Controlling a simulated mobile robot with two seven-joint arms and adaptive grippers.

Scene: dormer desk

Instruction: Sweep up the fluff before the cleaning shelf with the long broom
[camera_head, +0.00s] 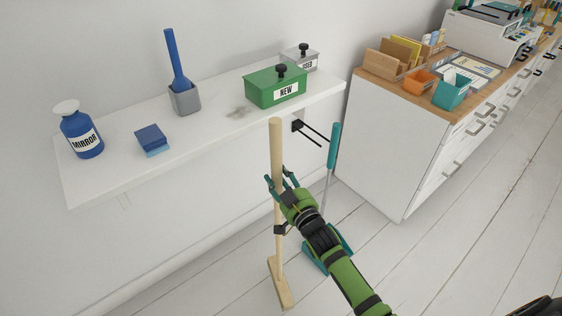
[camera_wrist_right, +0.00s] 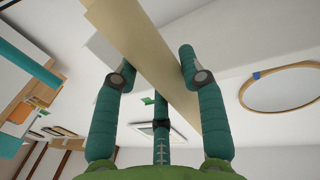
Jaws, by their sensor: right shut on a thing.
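The long broom (camera_head: 276,150) has a pale wooden stick and stands nearly upright in front of the shelf. Its narrow wooden head (camera_head: 281,284) is low at the floor; I cannot tell if it touches. My right gripper (camera_head: 280,181) is shut on the stick at mid-height. In the right wrist view the teal fingers (camera_wrist_right: 158,66) lie on both sides of the stick (camera_wrist_right: 150,50). The cleaning shelf (camera_head: 110,180) is white and wall-mounted. I see no fluff on the visible floor; a grey smudge (camera_head: 238,112) lies on the shelf top. My left gripper is not in view.
A teal long-handled dustpan (camera_head: 333,155) stands just right of the broom, partly behind my arm. A black wall hook (camera_head: 297,126) sticks out under the shelf. The shelf holds a blue bottle (camera_head: 81,133) and a green box (camera_head: 262,90). A white cabinet (camera_head: 380,150) bounds the right.

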